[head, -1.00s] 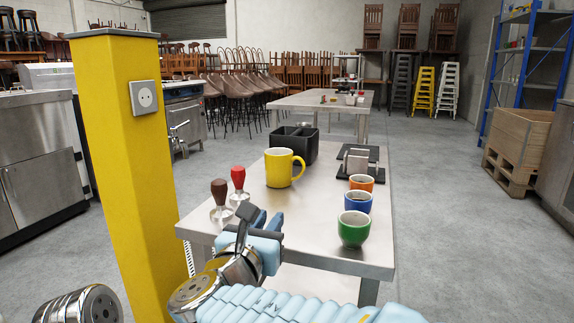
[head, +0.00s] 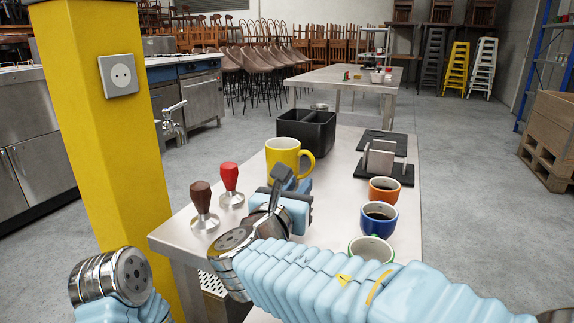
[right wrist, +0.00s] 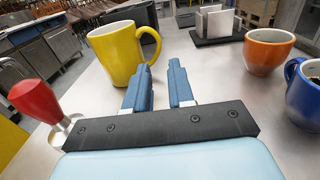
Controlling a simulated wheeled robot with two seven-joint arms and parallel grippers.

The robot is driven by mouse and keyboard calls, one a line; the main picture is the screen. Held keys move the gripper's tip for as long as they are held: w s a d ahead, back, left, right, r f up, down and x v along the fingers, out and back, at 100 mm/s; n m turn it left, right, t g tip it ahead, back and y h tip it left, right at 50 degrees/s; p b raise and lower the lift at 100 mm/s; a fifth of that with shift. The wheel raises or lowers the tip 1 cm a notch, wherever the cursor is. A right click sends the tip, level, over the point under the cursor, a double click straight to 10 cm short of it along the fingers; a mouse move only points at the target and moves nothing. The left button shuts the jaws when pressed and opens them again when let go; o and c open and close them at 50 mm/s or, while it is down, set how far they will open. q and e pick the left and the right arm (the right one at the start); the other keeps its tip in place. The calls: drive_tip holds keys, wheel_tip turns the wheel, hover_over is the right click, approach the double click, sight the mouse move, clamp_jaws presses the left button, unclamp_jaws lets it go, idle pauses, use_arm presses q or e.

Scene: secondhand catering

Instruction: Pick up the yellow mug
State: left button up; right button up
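The yellow mug (head: 284,160) stands upright on the steel table, its handle toward the right. It also shows in the right wrist view (right wrist: 115,52), just beyond the fingertips. My right gripper (head: 284,180) is in front of the mug in the head view. In the right wrist view its two blue fingers (right wrist: 158,75) are apart with nothing between them. They do not surround the mug. Of my left arm, only a silver and blue part shows at the lower left of the head view; its gripper is not visible.
A red-handled tamper (head: 230,182) and a brown-handled tamper (head: 203,203) stand left of the mug. Orange (head: 383,190), blue (head: 378,217) and green (head: 371,249) cups line the right side. A black bin (head: 307,130) stands behind. A yellow pillar (head: 105,140) rises at the left.

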sight(312, 162)
drive_tip(key=x, duration=1.1)
drive_tip(key=shift+w, duration=0.3)
clamp_jaws()
